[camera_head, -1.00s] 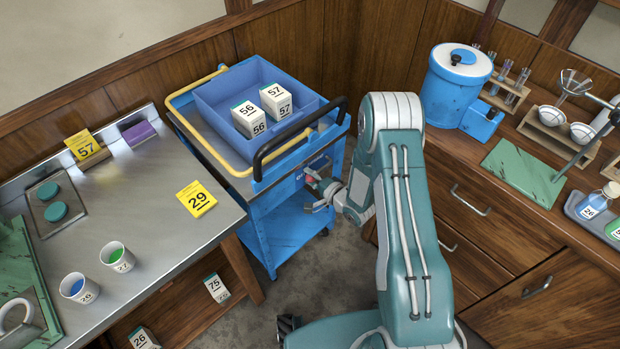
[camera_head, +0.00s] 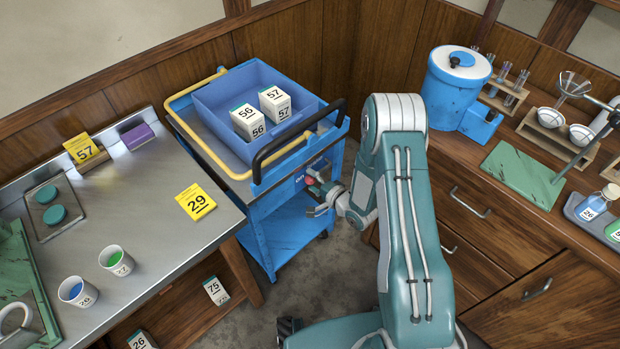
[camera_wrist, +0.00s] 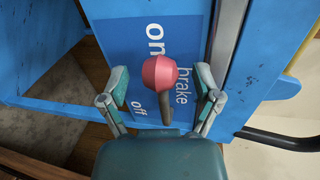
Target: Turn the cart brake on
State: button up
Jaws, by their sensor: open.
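The blue cart (camera_head: 262,215) stands between the bench and the drawers. Its brake lever has a red knob (camera_wrist: 159,71) on a dark stem (camera_wrist: 166,108), in front of a blue label (camera_wrist: 190,50) reading "on", "brake" and "off". In the wrist view the knob appears between the two words, nearer "on"; I cannot tell its setting for sure. My gripper (camera_wrist: 162,86) is open, with one finger on each side of the lever and visible gaps to the knob. In the head view my gripper (camera_head: 322,198) is at the cart's end panel, close to the red knob (camera_head: 309,181).
The cart carries a blue bin (camera_head: 213,103) with several white boxes. A black handle (camera_head: 300,130) juts out above the label. The metal bench (camera_head: 150,215) is at left, and wooden drawers (camera_head: 480,215) are close at right. Some floor is open below the cart.

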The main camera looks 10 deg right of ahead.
jog(key=v, duration=1.1)
jog(key=shift+w, duration=0.1)
dwell(0.5)
